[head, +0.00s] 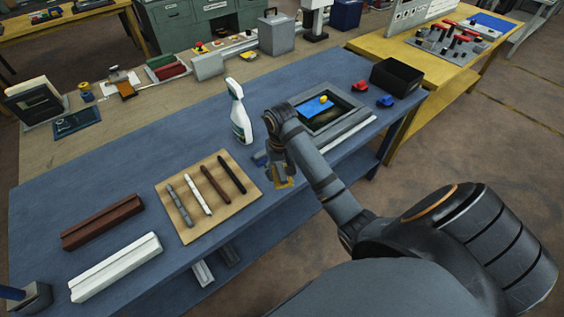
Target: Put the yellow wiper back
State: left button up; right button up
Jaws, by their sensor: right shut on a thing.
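My right gripper (278,170) is over the front edge of the blue table, with its arm coming in from the right. It is shut on a small yellow thing, which I take to be the yellow wiper (286,183); only part of it shows below the fingers. A grey frame (352,124) lies on the table to the right, partly behind my arm. A blue piece (312,109) and a small yellow piece (323,99) lie at it. My left gripper is not in view.
A spray bottle (239,112) stands left of my right gripper. A wooden board (186,231) with several pen-like tools lies at the front. A black box (397,76), a red item (361,86) and a blue item (385,101) are at the right end.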

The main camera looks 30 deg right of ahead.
aim_at(281, 169)
jog(key=w+f+b, duration=0.1)
jog(key=w+d+f+b, duration=0.1)
jog(key=f, duration=0.1)
jog(key=w+d+f+b, duration=0.1)
jog(key=f+b, duration=0.1)
jog(key=shift+w+d, duration=0.15)
jog(key=shift+w, duration=0.25)
jog(key=shift+w+d+f+b, duration=0.4)
jog(key=shift+w+f+b, duration=0.05)
jog(key=shift+f+b, duration=0.1)
jog(key=shift+w+d+r+p, duration=0.15)
jog(key=shift+d+p, duration=0.05)
jog(key=shift+p, duration=0.35)
jog(key=shift+w+d+f, duration=0.2)
jog(key=shift+d+f, duration=0.05)
jog(key=shift+f, duration=0.2)
notch_tip(281, 169, down, 3)
jog(key=shift+r, duration=0.1)
jog(key=shift+w+f, duration=0.1)
jog(key=shift+f, duration=0.15)
jog(key=o, duration=1.2)
jog(key=shift+f, duration=0.1)
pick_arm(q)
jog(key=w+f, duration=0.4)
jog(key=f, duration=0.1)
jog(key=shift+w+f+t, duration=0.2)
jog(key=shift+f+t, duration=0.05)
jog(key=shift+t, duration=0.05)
